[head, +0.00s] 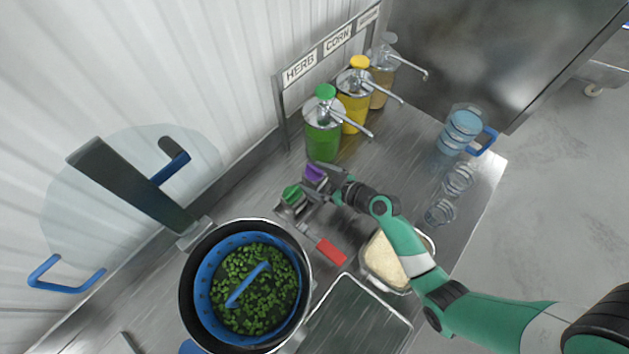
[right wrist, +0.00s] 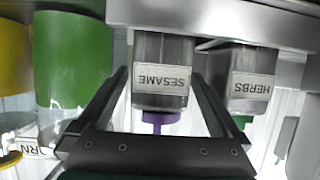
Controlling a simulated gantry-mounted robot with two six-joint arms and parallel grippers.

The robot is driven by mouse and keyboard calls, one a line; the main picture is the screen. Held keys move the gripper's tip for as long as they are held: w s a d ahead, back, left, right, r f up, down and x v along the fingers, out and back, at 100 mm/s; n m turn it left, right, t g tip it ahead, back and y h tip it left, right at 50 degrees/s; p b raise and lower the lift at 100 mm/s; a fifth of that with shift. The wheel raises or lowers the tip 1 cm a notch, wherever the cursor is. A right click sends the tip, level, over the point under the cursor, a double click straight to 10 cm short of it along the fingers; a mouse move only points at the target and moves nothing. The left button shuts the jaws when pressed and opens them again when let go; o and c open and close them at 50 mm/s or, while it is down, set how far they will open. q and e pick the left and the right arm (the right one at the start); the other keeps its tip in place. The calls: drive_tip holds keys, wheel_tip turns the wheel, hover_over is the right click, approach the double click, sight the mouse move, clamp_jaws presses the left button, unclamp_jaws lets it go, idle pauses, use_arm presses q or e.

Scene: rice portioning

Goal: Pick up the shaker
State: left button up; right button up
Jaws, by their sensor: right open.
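The sesame shaker (right wrist: 160,82) is a metal box with a SESAME label and a purple part. It shows inverted in the right wrist view, between my open right fingers. In the head view its purple top (head: 314,173) is at the tips of my right gripper (head: 322,185). I cannot tell whether the fingers touch it. The herbs shaker (right wrist: 252,85), with a HERBS label and a green part, stands beside it, outside the right finger. Its green top (head: 292,193) also shows in the head view. My left gripper is not in view.
Green (head: 322,143), yellow (head: 354,100) and tan pump bottles stand behind the shakers. A pot (head: 188,292) with a blue strainer of green pieces is at front left. A rice container (head: 385,262) lies under my right arm. A blue-handled pitcher (head: 462,130) and clear cups stand at right.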

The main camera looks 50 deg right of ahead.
drive_tip(key=x, duration=0.3)
drive_tip(key=shift+r, duration=0.1)
clamp_jaws()
idle(0.4)
